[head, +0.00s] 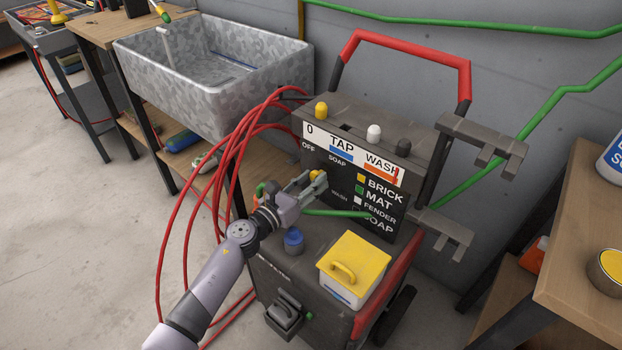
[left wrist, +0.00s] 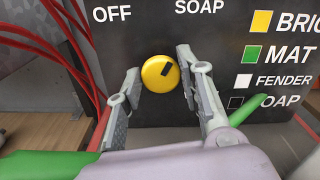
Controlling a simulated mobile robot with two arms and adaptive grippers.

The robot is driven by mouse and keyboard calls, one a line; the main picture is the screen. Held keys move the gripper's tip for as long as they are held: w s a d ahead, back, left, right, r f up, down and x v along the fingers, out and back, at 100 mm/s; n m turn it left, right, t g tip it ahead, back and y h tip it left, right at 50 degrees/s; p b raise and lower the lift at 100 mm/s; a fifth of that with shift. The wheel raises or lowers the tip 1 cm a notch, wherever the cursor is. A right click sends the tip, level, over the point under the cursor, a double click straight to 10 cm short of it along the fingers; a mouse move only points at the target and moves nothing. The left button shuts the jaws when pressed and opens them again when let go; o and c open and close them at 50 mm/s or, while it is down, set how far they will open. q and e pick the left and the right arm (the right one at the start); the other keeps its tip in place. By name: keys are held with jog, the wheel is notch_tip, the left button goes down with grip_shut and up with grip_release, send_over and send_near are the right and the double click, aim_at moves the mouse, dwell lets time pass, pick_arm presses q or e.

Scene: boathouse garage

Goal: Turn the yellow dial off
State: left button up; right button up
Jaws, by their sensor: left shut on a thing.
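The yellow dial (head: 318,175) is on the dark front panel of the washer machine (head: 340,160). In the left wrist view the round yellow dial (left wrist: 160,74) has a black pointer mark on its upper right, slanting toward the SOAP label (left wrist: 199,7). The OFF label (left wrist: 112,14) is up and to its left. My left gripper (head: 311,181) reaches the panel from the front, with its two fingers on either side of the dial, shut on it. The fingers partly hide the dial in the head view. My right gripper is not in view.
Yellow, white and dark knobs stand on the machine's top; the yellow knob (head: 321,110) is leftmost. Red hoses (head: 180,230) loop left of my arm. A blue cap (head: 293,240) and a yellow-lidded box (head: 354,268) sit below the panel. A metal sink (head: 215,80) stands behind left.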

pick_arm(q)
jog(key=shift+n, duration=0.8)
jog(key=o, duration=1.1)
jog(key=shift+v, duration=3.75)
